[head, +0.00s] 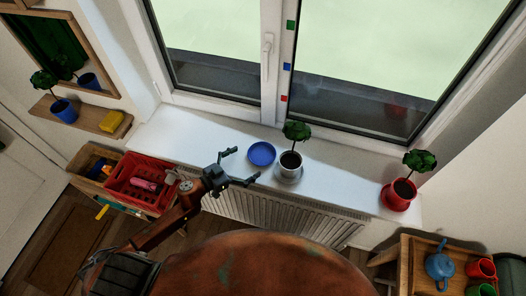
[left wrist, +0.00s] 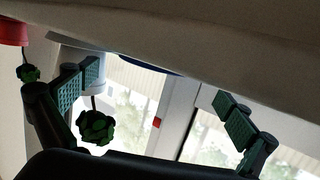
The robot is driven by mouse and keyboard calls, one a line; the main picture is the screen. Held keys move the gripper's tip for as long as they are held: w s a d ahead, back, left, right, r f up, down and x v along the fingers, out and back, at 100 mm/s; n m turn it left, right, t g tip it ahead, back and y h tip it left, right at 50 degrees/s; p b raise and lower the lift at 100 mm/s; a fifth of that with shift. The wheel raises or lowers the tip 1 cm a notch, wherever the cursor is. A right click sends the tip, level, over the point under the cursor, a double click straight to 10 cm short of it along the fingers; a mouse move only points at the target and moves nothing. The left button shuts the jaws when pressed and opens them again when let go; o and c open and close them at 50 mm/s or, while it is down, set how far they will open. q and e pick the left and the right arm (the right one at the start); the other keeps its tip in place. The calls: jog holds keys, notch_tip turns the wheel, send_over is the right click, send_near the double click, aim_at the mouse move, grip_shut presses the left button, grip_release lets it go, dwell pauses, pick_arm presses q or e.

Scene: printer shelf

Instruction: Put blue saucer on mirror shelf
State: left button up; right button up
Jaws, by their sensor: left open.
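The blue saucer (head: 262,153) lies flat and empty on the white window sill (head: 180,133). In the left wrist view only a dark blue edge of the saucer (left wrist: 150,65) shows. My left gripper (head: 244,165) is open and empty, with its fingers spread just left of the saucer and apart from it. Both its fingers also show in the left wrist view (left wrist: 152,105). The mirror shelf (head: 88,116) is the wooden ledge under the mirror at the far left. My right gripper is not seen.
A white potted plant (head: 290,160) stands close right of the saucer, and a red potted plant (head: 399,193) farther right. The shelf holds a blue potted plant (head: 64,110) and a yellow block (head: 111,121), with a bare gap between. A red crate (head: 128,196) stands below.

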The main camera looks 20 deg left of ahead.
aim_at(259, 157)
pick_arm(q)
jog(key=x, duration=0.3)
jog(key=shift+d+r, duration=0.1)
jog(key=shift+d, duration=0.1)
jog(key=shift+x, duration=1.1)
jog(key=shift+w+d, duration=0.15)
jog(key=shift+w, duration=0.1)
jog(key=c, duration=1)
jog(key=shift+c, duration=1.2)
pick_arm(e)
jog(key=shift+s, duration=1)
